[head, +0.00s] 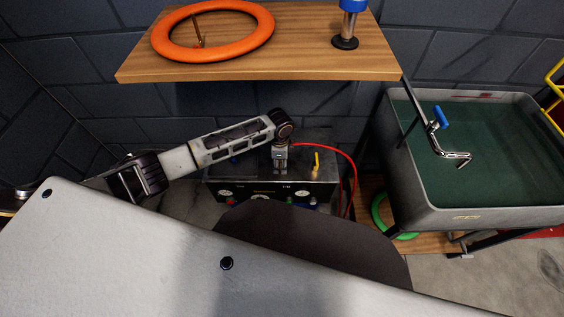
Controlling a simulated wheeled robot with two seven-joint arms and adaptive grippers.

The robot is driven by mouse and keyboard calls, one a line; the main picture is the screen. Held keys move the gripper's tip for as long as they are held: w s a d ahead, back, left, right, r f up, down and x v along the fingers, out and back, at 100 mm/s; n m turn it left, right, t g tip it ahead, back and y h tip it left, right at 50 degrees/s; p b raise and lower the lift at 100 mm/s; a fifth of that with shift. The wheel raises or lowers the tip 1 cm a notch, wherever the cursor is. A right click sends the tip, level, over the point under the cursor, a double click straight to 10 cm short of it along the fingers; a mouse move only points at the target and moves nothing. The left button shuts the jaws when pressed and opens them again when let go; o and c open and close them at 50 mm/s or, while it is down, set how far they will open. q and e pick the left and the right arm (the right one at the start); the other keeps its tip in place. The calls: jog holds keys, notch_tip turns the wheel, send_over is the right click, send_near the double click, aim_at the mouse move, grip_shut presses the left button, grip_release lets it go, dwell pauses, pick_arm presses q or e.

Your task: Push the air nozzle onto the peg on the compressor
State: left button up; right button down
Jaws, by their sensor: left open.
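The compressor (255,190) is a dark box with gauges and small knobs on its front, standing low behind my body. A small yellow upright part (317,162) stands on its top right; I cannot tell whether it is the peg. A red hose (345,160) arches from behind my left gripper over to the right and down. The air nozzle is not clearly visible; my gripper may hide it. My left gripper (281,168) points down over the compressor's top, open, close to the hose's upper end. I cannot tell if anything is between its fingers. My right gripper is not in view.
A wooden shelf (290,62) hangs above the arm, with an orange ring (262,42) and a blue-topped stand (345,42) on it.

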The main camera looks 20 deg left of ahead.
pick_arm(q)
jog(key=shift+r, duration=0.1)
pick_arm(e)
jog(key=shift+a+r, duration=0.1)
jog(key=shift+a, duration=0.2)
pick_arm(q)
jog(key=shift+r, duration=0.5)
notch_tip(320, 180, up, 11)
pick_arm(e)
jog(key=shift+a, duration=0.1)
pick_arm(q)
jog(key=shift+d, duration=0.1)
